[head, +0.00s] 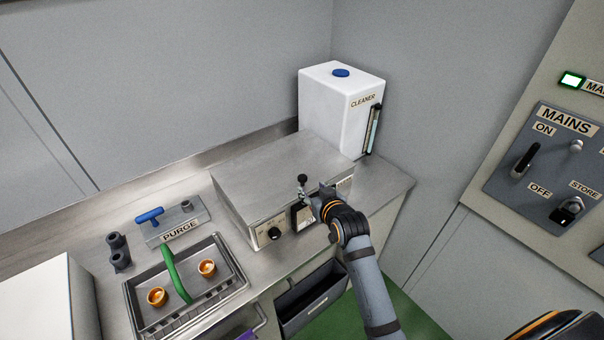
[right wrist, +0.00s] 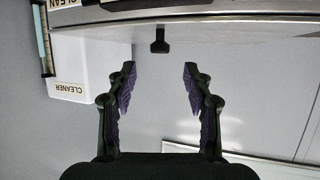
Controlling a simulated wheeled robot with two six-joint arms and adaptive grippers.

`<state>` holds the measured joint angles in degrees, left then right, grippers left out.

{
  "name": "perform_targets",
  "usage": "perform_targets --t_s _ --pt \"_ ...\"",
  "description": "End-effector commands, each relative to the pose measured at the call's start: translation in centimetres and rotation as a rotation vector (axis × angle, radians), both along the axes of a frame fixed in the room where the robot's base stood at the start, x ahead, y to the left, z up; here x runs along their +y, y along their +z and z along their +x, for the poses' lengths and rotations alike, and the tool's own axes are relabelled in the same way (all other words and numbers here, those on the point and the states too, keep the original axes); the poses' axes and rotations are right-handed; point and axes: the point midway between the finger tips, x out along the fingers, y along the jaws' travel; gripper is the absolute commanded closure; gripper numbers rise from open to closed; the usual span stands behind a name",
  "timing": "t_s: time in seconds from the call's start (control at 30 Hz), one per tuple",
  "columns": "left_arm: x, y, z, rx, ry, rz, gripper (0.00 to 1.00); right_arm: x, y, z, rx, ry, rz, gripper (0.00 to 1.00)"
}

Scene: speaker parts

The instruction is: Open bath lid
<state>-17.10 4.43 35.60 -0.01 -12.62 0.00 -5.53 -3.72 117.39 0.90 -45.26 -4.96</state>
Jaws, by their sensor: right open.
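The bath is a steel box (head: 240,205) on the bench, and its flat lid (head: 270,170) lies shut on top. A small black knob (head: 302,178) stands at the lid's front edge. In the right wrist view a black knob (right wrist: 160,42) hangs from the steel edge, as that picture is upside down. My right gripper (head: 310,199) is in front of the box near the knob. In the right wrist view its two fingers (right wrist: 159,70) are apart and empty, with the knob just beyond the gap between the tips. My left gripper is not in view.
A white cleaner tank (head: 325,105) with a blue cap stands behind the bath, to the right. A tray (head: 236,282) with a green handle and two orange cups is at front left. The purge block (head: 178,222) is left of the bath.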

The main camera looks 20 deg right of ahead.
Motion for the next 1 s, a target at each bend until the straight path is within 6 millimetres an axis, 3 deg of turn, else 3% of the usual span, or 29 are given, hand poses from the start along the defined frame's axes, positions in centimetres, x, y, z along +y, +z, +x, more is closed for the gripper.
perform_targets --t_s 0.07,0.27,0.7,1.0 --pt "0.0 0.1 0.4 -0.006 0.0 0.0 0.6 0.1 0.7 0.2 -0.016 0.0 0.001 0.49" --pt "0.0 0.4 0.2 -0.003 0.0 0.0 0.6 0.1 0.3 1.3 -0.015 0.0 0.001 0.49" --pt "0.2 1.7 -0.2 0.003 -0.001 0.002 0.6 0.3 -2.9 8.8 -0.014 0.0 0.001 0.49" --pt "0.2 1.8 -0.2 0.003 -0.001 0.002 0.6 0.3 -3.4 9.9 -0.015 0.0 0.001 0.49"
